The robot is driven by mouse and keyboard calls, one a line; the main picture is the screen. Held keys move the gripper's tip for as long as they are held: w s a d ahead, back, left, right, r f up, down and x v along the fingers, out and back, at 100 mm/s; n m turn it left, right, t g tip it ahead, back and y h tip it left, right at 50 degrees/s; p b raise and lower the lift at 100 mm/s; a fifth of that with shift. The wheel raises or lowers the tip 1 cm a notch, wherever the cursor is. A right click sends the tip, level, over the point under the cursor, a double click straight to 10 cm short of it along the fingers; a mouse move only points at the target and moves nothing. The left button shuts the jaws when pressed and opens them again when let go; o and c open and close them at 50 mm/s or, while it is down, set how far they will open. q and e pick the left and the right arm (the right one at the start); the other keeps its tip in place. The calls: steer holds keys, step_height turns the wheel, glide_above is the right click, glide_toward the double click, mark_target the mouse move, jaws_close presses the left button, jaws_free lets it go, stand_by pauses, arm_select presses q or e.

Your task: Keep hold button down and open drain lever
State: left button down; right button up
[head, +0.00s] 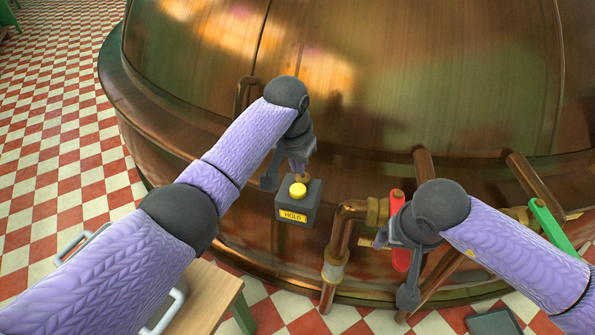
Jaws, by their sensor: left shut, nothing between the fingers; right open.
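The yellow hold button (298,191) sits on a dark grey box (297,213) with a yellow HOLD label, in front of the copper kettle. My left gripper (298,176) is shut and empty, its tips right at the top of the button; I cannot tell whether they press it. A red lever (401,258) hangs upright on the valve of a bent copper pipe (344,225). My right gripper (391,262) is open at this lever, its hand partly covering the lever's middle. A green lever (551,226) slants on another pipe further right.
The large copper kettle (420,75) fills the back, with pipes (530,178) along its lower side. A wooden table (207,297) with green legs stands at the lower left. Red and white checkered floor (55,130) is open on the left.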

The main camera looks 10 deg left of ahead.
arm_select(q)
step_height(320, 180, up, 6)
steer(key=shift+f, duration=0.1)
stand_by(0.4)
arm_select(e)
steer(key=p+v, duration=0.2)
steer(key=v, duration=0.1)
steer(key=w+p+v, duration=0.1)
steer(key=p+v, duration=0.1)
steer(key=v, duration=0.1)
steer(key=w+p+v, duration=0.1)
steer(key=p+v, duration=0.1)
steer(key=v, duration=0.1)
steer(key=shift+w+a+r, duration=0.1)
steer(key=shift+r, duration=0.6)
arm_select(q)
step_height(320, 180, up, 9)
steer(key=shift+s+f+t, duration=0.15)
steer(key=shift+t, duration=0.15)
steer(key=shift+f, duration=0.1)
arm_select(e)
steer(key=shift+f, duration=0.1)
